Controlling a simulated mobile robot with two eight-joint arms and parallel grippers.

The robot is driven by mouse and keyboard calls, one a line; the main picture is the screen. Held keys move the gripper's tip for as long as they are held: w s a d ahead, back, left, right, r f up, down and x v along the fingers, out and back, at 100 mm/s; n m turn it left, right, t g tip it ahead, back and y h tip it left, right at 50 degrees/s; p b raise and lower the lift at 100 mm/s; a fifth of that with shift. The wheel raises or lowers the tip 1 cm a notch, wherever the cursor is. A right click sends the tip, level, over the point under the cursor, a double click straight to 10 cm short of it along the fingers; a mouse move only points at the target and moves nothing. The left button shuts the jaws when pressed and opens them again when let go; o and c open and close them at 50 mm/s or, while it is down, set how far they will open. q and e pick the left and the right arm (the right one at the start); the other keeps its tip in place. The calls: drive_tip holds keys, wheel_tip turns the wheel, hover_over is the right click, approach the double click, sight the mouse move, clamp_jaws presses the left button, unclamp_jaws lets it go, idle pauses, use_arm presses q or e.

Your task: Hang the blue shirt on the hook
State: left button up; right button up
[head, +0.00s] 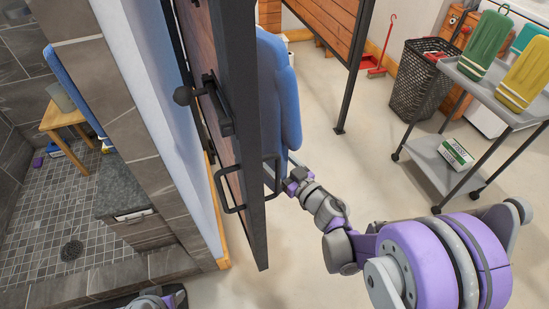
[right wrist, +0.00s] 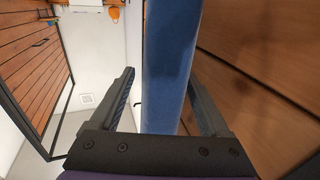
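My right gripper (head: 293,178) is at the cloth's lower end, near the door. In the right wrist view the blue cloth (right wrist: 167,65) stands between the two spread fingers of the right gripper (right wrist: 163,95), nearer the right finger. Contact is not clear.
The door (head: 222,120) has a dark frame, latch and handle (head: 245,185) close to my right gripper. A grey cart (head: 470,160) with green and yellow items stands right, beside a dark basket (head: 423,78). A tiled shower with a wooden stool (head: 65,117) lies left. Floor between door and cart is clear.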

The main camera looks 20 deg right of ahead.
drive_tip(key=v, duration=1.1)
drive_tip(key=shift+f, duration=0.15)
